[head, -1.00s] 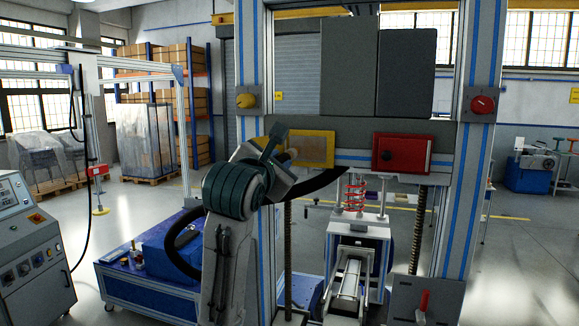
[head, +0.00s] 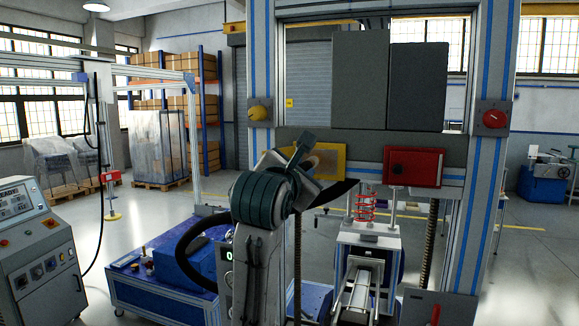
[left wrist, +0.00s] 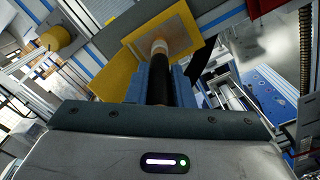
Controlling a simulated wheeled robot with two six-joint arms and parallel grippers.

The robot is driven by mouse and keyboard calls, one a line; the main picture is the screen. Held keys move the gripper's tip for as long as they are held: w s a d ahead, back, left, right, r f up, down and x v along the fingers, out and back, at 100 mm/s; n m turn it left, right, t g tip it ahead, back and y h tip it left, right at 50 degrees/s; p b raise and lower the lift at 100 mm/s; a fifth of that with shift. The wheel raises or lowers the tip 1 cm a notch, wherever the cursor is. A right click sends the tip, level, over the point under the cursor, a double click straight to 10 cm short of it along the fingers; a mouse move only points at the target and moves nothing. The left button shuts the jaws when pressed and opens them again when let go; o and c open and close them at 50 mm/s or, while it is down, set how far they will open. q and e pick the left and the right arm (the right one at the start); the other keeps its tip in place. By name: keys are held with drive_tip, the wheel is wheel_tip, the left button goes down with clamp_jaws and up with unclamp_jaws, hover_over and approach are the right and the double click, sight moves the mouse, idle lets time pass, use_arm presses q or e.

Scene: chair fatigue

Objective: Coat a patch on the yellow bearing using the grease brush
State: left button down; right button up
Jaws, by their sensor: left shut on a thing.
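The yellow bearing (head: 330,161) is a yellow block with a tan square patch on its face, set on the grey crossbeam of the tall frame. It also shows at the top of the left wrist view (left wrist: 181,33). The grease brush (left wrist: 159,88) has a black handle and a pale tip. My left gripper (left wrist: 160,86) is shut on the handle, with blue fingers on both sides. The brush tip lies over the tan patch; I cannot tell whether it touches. In the head view my wrist hides the bearing's lower left part. My right gripper is not in view.
A red block (head: 414,167) sits on the same crossbeam to the right. A yellow knob (head: 259,112) and a red knob (head: 493,118) are on the uprights. A red spring fixture (head: 366,207) stands below. A blue cart (head: 165,292) is at the lower left.

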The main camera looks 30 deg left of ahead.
use_arm(q)
drive_tip(key=shift+w+d, duration=0.15)
drive_tip(key=shift+d, duration=0.3)
drive_tip(key=shift+a+p, duration=0.35)
drive_tip(key=shift+p, duration=0.05)
drive_tip(key=a+b, duration=0.1)
drive_tip(key=a, duration=0.1)
drive_tip(key=s+a, duration=0.1)
drive_tip(key=shift+s+a+b, duration=0.1)
drive_tip(key=shift+a+b, duration=0.25)
drive_tip(key=shift+a, duration=0.05)
idle(0.7)
